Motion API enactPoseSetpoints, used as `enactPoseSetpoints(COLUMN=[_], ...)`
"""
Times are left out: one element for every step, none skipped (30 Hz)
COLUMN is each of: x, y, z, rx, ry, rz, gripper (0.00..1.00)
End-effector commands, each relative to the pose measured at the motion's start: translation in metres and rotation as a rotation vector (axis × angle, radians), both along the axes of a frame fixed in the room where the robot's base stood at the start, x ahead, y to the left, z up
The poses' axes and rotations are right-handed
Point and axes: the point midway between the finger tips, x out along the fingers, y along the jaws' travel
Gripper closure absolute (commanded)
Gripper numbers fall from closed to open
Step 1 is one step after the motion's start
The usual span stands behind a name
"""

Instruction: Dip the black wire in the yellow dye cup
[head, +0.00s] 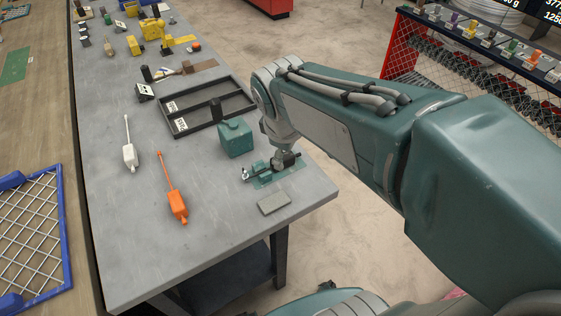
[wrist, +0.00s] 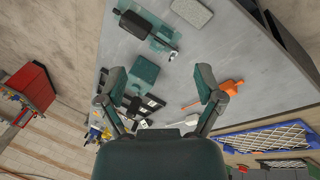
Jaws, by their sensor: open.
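My gripper (wrist: 161,72) is open and empty in the wrist view, its two fingers spread above the grey bench top. A teal block (wrist: 143,70) shows between and below the fingers; it is also in the head view (head: 235,138). In the head view my arm comes in from the right and hides the gripper. I cannot pick out the black wire for certain. Several yellow things stand at the bench's far end, among them a bulky yellow one (head: 153,30); I cannot tell whether any is the dye cup. A small yellow item (head: 472,27) also stands on the rack at right.
An orange tool (head: 178,205), a white tool (head: 130,157) and a grey slab (head: 274,202) lie on the bench. A black divided tray (head: 185,128) lies behind the teal block. A blue-framed mesh (head: 68,230) is at left. The bench's front left is clear.

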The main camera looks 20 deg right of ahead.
Motion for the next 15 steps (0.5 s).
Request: enactPoseSetpoints(x=[0.012, 0.019, 0.027, 0.034, 0.04, 0.049, 0.055, 0.062, 0.07, 0.076, 0.083, 0.091, 0.097, 0.102, 0.108], y=[0.001, 0.001, 0.001, 0.001, 0.001, 0.002, 0.002, 0.003, 0.003, 0.004, 0.005, 0.006, 0.007, 0.007, 0.008], z=[-0.007, -0.01, -0.015, -0.019, -0.023, -0.028, -0.033, -0.037, -0.044, -0.049, -0.055, -0.062, -0.068, -0.073, -0.08], rx=[-0.036, -0.057, -0.086, -0.107, -0.128, -0.154, -0.176, -0.194, -0.219, -0.237, -0.256, -0.278, -0.295, -0.31, -0.328], ry=[0.036, 0.055, 0.083, 0.103, 0.123, 0.152, 0.173, 0.194, 0.223, 0.245, 0.267, 0.297, 0.318, 0.338, 0.364], rz=[0.067, 0.11, 0.17, 0.212, 0.256, 0.316, 0.361, 0.405, 0.464, 0.509, 0.555, 0.614, 0.658, 0.699, 0.75], gripper=[0.14, 0.14, 0.14, 0.14, 0.14, 0.14, 0.14, 0.14, 0.14, 0.14, 0.14, 0.14, 0.14, 0.14, 0.14])
